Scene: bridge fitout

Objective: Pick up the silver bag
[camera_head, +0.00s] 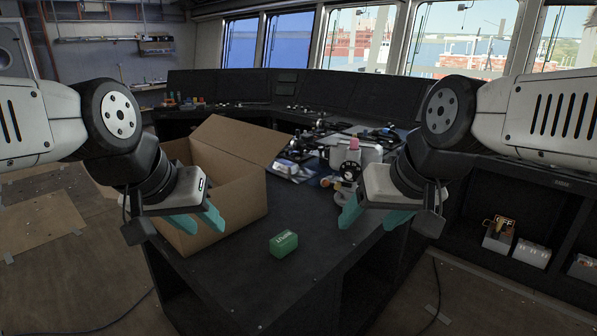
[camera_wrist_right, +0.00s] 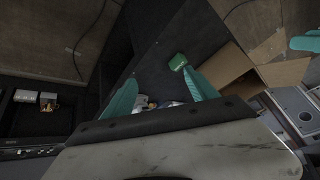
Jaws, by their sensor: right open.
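A crinkled silvery item (camera_head: 292,170), which looks like the silver bag, lies on the dark counter just right of the cardboard box. Other small items crowd it, so its outline is unclear. My right gripper (camera_head: 373,217) is open and empty above the counter's right edge, nearer to me than the silvery item. In the right wrist view its teal fingers (camera_wrist_right: 160,90) stand apart, with partly hidden small items beyond them. My left gripper (camera_head: 203,222) has its fingers apart and empty, in front of the box.
The open cardboard box (camera_head: 240,200) stands on the left of the counter, one flap raised. A green box (camera_head: 284,244) lies near the counter's front. A device with round knobs (camera_head: 352,165) stands right of the silvery item. The counter around the green box is clear.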

